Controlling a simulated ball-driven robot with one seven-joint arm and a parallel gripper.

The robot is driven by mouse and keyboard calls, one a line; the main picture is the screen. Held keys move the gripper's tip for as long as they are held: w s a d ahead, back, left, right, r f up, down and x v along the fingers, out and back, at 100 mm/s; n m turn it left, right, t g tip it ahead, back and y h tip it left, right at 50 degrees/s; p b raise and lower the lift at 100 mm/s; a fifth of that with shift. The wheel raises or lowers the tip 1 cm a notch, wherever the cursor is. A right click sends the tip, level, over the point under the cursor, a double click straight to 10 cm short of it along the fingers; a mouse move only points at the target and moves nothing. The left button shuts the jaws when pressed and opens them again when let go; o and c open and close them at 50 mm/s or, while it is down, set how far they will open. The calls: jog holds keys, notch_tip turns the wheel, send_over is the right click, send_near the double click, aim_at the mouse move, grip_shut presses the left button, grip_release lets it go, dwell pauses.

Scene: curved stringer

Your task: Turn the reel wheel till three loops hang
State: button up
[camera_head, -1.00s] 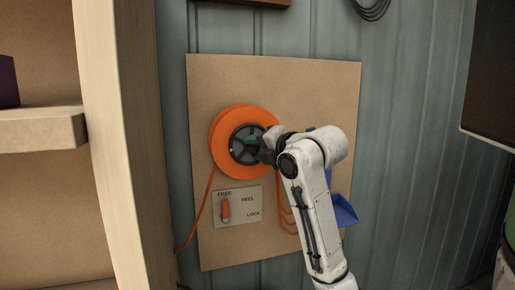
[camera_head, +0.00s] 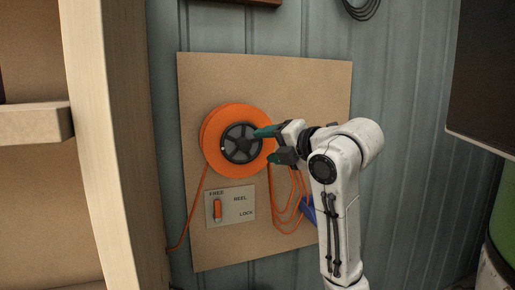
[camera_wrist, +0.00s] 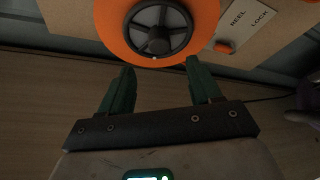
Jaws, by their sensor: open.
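The orange reel (camera_head: 212,143) is mounted on a tan board, with a dark grey spoked wheel (camera_head: 240,144) at its centre. The wheel also shows in the wrist view (camera_wrist: 157,42), with a small pale dot near its rim. My gripper (camera_head: 265,145) is open and empty, its green fingers at the reel's right side. In the wrist view, the fingers (camera_wrist: 160,66) are apart, with the wheel beyond their tips. Orange loops (camera_head: 289,208) hang right of the reel, partly hidden by my arm; I cannot tell their number. The orange lever (camera_head: 217,210) points up toward FREE.
The lever's label plate (camera_head: 238,204) is marked FREE, REEL and LOCK. Orange cord (camera_head: 190,215) runs down left of the board. A blue object (camera_head: 308,209) is partly behind my arm. A wooden upright (camera_head: 108,150) stands at left, a dark panel (camera_head: 487,75) at right.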

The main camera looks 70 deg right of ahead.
jog(key=shift+b+v, duration=0.35)
jog(key=shift+v, duration=0.9)
jog(key=w+a+f+m+g+y, duration=0.1)
jog(key=w+a+f+m+y, duration=0.15)
jog(key=w+f, duration=0.45)
jog(key=w+a+f+m+g+y, duration=0.15)
jog(key=a+f+m, duration=0.25)
jog(key=f, duration=0.7)
jog(key=w+a+f+m+g+y, duration=0.1)
jog(key=a+f+m, duration=0.1)
jog(key=a+f, duration=0.4)
jog(key=w+a+f+m+g+y, duration=0.1)
jog(key=a+f+m+y, duration=0.2)
jog(key=f, duration=0.5)
jog(key=s+a+f+m+g+p, duration=0.1)
jog(key=s+a+f+m+g, duration=0.4)
jog(key=a+f, duration=0.65)
jog(key=s+a+f+m+g, duration=0.1)
jog(key=s+a+f+g, duration=0.2)
jog(key=s+f, duration=0.7)
jog(key=s, duration=0.3)
jog(key=shift+s+a+f, duration=0.2)
jog(key=shift+s+f, duration=0.05)
jog(key=shift+f, duration=0.1)
jog(key=shift+c, duration=0.2)
